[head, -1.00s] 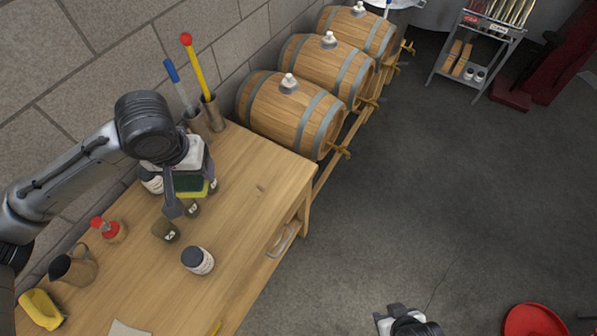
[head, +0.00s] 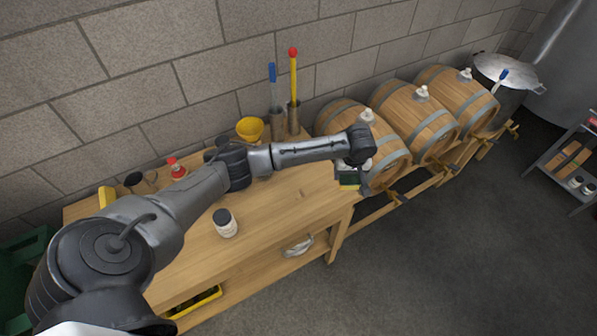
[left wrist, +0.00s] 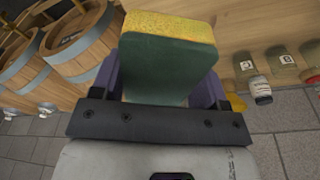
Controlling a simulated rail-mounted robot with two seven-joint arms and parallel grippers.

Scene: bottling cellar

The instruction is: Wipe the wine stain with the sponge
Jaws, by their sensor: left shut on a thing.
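The sponge (head: 349,184), green with a yellow layer, is held by my left gripper (head: 350,178) near the right end of the wooden table, in front of the nearest barrel. In the left wrist view the sponge (left wrist: 165,65) is squeezed between the purple fingers of the left gripper (left wrist: 160,85). Its height above the tabletop is hard to tell. A small dark mark (head: 300,193) shows on the tabletop, left of the sponge; I cannot tell whether it is the wine stain. My arm hides part of the table. My right gripper is out of view.
A white jar with a dark lid (head: 225,223) stands near the table's front edge. A yellow funnel (head: 250,129) and brush holders (head: 293,118) stand at the back by the wall. Several barrels (head: 420,120) lie to the right. The front right tabletop looks clear.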

